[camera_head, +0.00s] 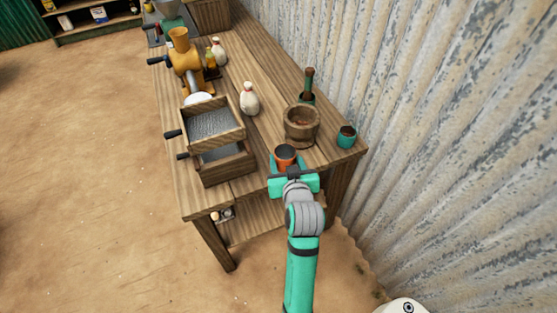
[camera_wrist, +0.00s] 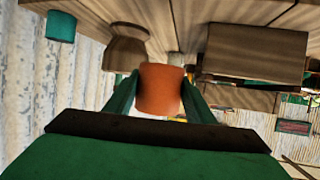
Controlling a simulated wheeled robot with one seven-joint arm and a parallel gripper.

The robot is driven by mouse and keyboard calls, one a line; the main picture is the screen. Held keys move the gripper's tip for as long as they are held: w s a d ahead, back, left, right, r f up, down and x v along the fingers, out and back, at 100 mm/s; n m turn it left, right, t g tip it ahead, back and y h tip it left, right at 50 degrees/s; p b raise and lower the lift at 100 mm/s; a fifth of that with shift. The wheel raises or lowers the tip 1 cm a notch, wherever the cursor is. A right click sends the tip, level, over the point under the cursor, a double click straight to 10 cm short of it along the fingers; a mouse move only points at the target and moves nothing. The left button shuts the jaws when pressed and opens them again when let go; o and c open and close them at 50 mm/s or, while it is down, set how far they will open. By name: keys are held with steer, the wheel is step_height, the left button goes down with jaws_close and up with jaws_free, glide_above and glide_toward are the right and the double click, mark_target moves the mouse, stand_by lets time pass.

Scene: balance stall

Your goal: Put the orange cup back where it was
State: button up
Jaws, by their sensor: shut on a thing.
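The orange cup (camera_head: 286,153) is between the fingers of my gripper (camera_head: 285,170), near the front right part of the wooden table (camera_head: 188,197). The wrist view shows the orange cup (camera_wrist: 160,88) with one green finger on each side of it; my gripper (camera_wrist: 155,100) is shut on it. In the head view the cup's dark opening faces up. I cannot tell whether its base touches the table top.
A wooden mortar (camera_head: 301,127) stands just behind the cup, and a teal cup (camera_head: 346,137) stands to the right near the corrugated wall (camera_head: 440,130). A white bottle-shaped thing (camera_head: 249,100) stands behind.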

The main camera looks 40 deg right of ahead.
mark_target(281, 154)
steer(key=w+f, duration=0.2)
steer(key=w+d+f, duration=0.1)
steer(key=w+f, duration=0.1)
steer(key=w, duration=0.1)
steer(key=w+d+f, duration=0.1)
steer(key=w+f, duration=0.1)
steer(key=w, duration=0.1)
steer(key=shift+d+f, duration=0.2)
steer(key=shift+f, duration=0.1)
steer(key=shift+w+d+f, duration=0.2)
steer(key=shift+w+f, duration=0.2)
steer(key=shift+f, duration=0.2)
step_height(281, 154, down, 3)
steer(key=shift+f, duration=0.1)
steer(key=shift+d, duration=0.1)
steer(key=shift+s, duration=0.1)
steer(key=o, duration=1.3)
steer(key=shift+f, duration=0.15)
